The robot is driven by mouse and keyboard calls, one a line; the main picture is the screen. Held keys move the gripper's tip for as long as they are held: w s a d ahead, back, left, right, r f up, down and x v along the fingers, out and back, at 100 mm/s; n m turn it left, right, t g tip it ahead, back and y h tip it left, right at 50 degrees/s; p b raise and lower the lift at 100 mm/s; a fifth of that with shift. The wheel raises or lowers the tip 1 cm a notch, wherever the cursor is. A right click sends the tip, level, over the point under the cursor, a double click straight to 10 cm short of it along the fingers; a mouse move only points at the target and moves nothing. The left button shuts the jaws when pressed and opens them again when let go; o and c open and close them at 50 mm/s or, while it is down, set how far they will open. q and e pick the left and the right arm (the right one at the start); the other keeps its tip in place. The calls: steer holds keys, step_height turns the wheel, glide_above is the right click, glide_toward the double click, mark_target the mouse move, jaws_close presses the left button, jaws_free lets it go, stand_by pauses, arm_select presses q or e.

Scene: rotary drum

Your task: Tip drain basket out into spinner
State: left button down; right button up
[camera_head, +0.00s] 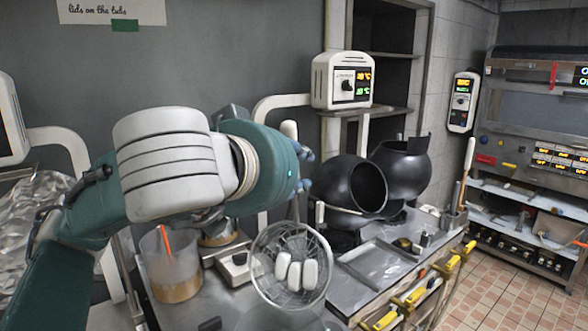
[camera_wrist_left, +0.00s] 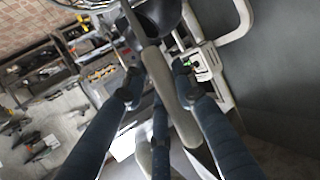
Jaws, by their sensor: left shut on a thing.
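The drain basket (camera_head: 262,290), a round wire-mesh basket, hangs below my left gripper in the head view with a few white rounded pieces (camera_head: 295,270) in it. My left gripper (camera_head: 303,170) is shut on its handle. In the left wrist view the gripper's dark fingers (camera_wrist_left: 159,84) flank the pale handle (camera_wrist_left: 172,95), and a bit of the basket's wire rim (camera_wrist_left: 92,3) shows at the top. The spinner looks to be the black drums: one (camera_head: 345,180) with its round mouth facing right, another (camera_head: 405,165) behind it. The basket is apart from and below-left of them. My right gripper is not in view.
A clear tub (camera_head: 165,260) with an orange stick stands left of the basket. A metal tray (camera_head: 375,268) lies on the counter right of it. A white control box (camera_head: 342,80) stands above the drums. Yellow-handled tools (camera_head: 415,295) line the counter's front edge.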

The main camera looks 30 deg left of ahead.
arm_select(q)
steer(key=s+t+b, duration=0.1)
steer(key=b, duration=0.1)
steer(key=s+b, duration=0.2)
steer(key=b, duration=0.1)
steer(key=s+d+t+b, duration=0.1)
steer(key=s+b, duration=0.1)
steer(key=shift+s+r+t, duration=0.15)
steer(key=shift+r+t, duration=0.15)
steer(key=shift+r, duration=0.05)
stand_by(0.5)
